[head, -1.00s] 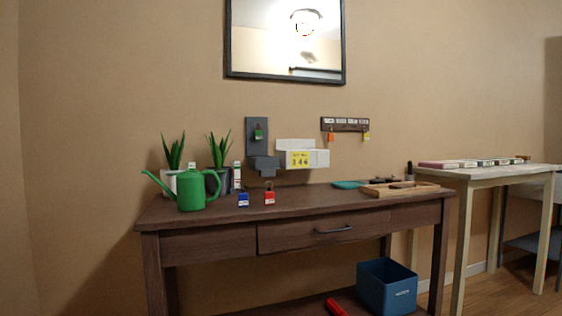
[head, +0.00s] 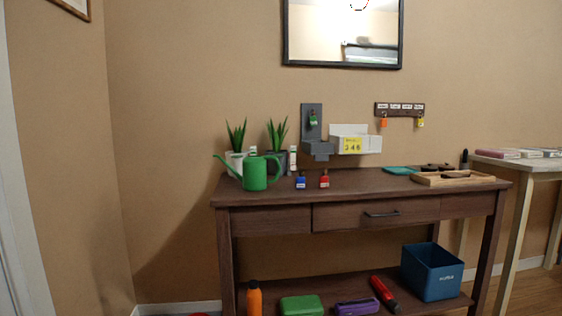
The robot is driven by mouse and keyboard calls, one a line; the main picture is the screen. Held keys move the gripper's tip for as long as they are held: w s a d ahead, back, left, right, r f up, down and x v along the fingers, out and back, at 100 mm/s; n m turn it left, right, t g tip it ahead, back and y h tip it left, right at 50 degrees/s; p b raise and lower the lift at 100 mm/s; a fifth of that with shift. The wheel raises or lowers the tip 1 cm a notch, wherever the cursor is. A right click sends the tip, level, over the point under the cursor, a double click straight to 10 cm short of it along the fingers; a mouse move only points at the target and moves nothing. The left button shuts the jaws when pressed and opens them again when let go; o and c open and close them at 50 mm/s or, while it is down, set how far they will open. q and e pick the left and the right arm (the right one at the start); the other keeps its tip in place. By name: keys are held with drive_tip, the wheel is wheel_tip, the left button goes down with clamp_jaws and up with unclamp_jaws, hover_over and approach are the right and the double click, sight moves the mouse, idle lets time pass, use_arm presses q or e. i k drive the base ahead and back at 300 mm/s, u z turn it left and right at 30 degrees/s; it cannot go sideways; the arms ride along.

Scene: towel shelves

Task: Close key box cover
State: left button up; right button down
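A dark grey wall-mounted box (head: 311,125), which looks like the key box, is on the wall above the brown table. A key with a green tag (head: 313,118) hangs on its upright back plate, which is exposed. A grey part (head: 318,148) juts out at its lower end; I cannot tell for sure whether this is the lowered cover. To its right is a white box (head: 366,141) with a yellow number label. Neither of my grippers shows in the head view.
The brown table (head: 270,190) carries a green watering can (head: 255,174), potted plants, a blue and a red small item, and a wooden tray (head: 453,178). Its lower shelf holds a blue bin (head: 432,272) and several objects. A key rack (head: 399,109) hangs to the right.

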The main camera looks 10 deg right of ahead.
sight(321, 149)
drive_tip(key=u, duration=0.15)
drive_tip(key=i, duration=1.05)
drive_tip(key=z, duration=0.45)
